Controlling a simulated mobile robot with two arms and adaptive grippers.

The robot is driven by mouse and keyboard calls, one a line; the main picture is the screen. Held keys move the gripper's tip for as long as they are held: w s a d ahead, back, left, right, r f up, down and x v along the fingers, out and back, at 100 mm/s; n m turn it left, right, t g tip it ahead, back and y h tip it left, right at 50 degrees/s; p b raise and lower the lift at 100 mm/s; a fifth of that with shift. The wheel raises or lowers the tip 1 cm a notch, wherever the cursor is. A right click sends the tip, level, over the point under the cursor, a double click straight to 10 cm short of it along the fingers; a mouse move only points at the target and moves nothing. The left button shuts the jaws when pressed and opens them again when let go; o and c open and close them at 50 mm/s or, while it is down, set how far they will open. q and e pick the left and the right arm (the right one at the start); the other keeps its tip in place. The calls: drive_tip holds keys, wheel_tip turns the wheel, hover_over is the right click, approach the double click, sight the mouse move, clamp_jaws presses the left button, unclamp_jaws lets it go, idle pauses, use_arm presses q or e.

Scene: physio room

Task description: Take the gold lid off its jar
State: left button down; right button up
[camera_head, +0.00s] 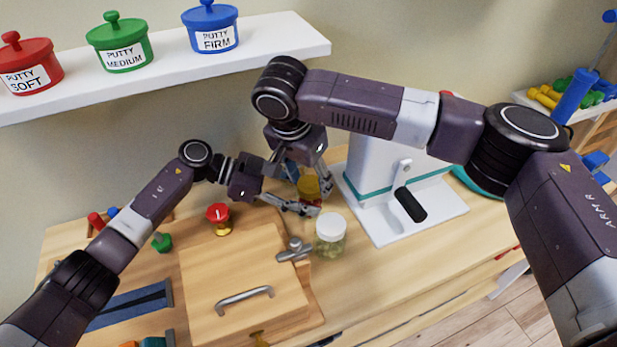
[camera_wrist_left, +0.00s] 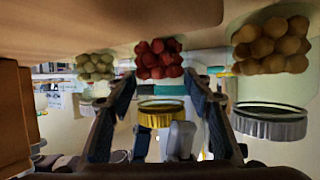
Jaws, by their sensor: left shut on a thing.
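The gold lid (camera_head: 308,185) sits on a jar at the back of the worktop, partly hidden by my grippers. The left wrist view is upside down; there the gold lid (camera_wrist_left: 163,117) appears below the jar of red balls (camera_wrist_left: 160,60). My left gripper (camera_head: 305,206) is shut around this jar, one finger on each side (camera_wrist_left: 163,95). My right gripper (camera_head: 309,174) comes from above, its fingers at the gold lid. A grey part overlaps the lid in the wrist view. I cannot tell whether the right fingers grip it.
A silver-lidded jar (camera_head: 330,236) stands close in front. A white machine with a black handle (camera_head: 410,204) stands to the right. A wooden board with a handle (camera_head: 245,285) and a red knob (camera_head: 218,214) lie to the left. A shelf (camera_head: 270,45) with putty pots is above.

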drive_tip(key=c, duration=0.9)
drive_tip(key=n+y, duration=0.1)
drive_tip(key=n, duration=0.2)
drive_tip(key=shift+d+n, duration=0.15)
drive_tip(key=shift+n, duration=0.15)
drive_tip(key=shift+c, duration=0.2)
drive_tip(key=n+y, duration=0.1)
drive_tip(key=n, duration=0.3)
drive_tip(key=shift+d+n, duration=0.15)
drive_tip(key=shift+n, duration=0.15)
drive_tip(key=n, duration=0.3)
drive_tip(key=n+y, duration=0.1)
drive_tip(key=n, duration=0.1)
drive_tip(key=shift+d+n+y, duration=0.1)
drive_tip(key=shift+n+y, duration=0.2)
drive_tip(key=shift+n, duration=0.1)
drive_tip(key=n+g+y, duration=0.1)
drive_tip(key=n, duration=0.4)
drive_tip(key=shift+w+n, duration=0.15)
drive_tip(key=shift+n, duration=0.25)
drive_tip(key=shift+d, duration=0.1)
drive_tip(key=shift+r, duration=0.15)
drive_tip(key=shift+r, duration=1)
